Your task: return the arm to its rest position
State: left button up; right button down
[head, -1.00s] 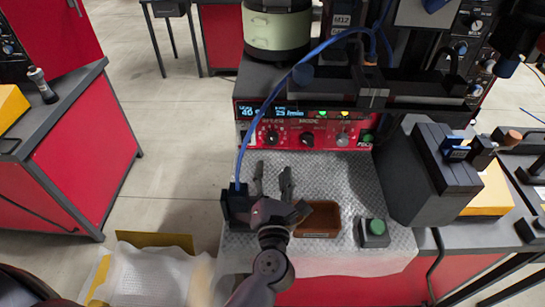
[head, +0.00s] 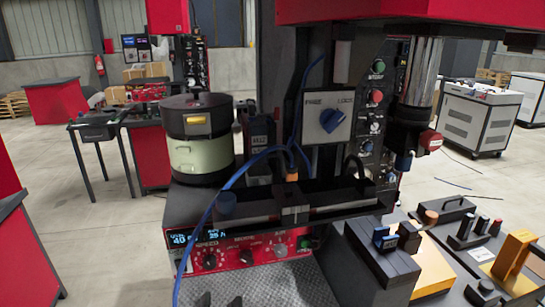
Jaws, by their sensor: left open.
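My left gripper (head: 219,300) shows only as two dark fingertips at the bottom edge of the head view. They stand apart with a gap between them, over the patterned metal mat (head: 262,285) in front of the feeder's control box. Nothing is seen between the tips. The rest of that gripper and its arm are below the picture. My right gripper is out of view.
The red control box (head: 245,250) stands just beyond the fingertips, with the bowl feeder (head: 200,158) above it. A dark block (head: 375,265) stands at right. Open floor (head: 110,235) lies left.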

pick_arm(q)
jog(key=d+r+m+t+h, duration=0.2)
jog(key=d+r+m+h, duration=0.15)
jog(key=m+h, duration=0.35)
jog(key=s+d+f+m+g+h, duration=0.6)
jog(key=m+g, duration=0.1)
jog(key=m, duration=1)
jog(key=s+a+f+m+g+y, duration=0.95)
jog(key=s+a+f, duration=0.5)
jog(key=a, duration=0.25)
notch_tip(320, 180, down, 26)
jog(key=s+g, duration=0.2)
jog(key=s+a+f, duration=0.2)
jog(key=s+f, duration=0.5)
jog(key=s, duration=0.1)
jog(key=s+a+f+g, duration=0.1)
jog(key=s+f, duration=0.7)
jog(key=s, duration=0.1)
jog(key=shift+a+f, duration=0.25)
jog(key=shift+a, duration=0.15)
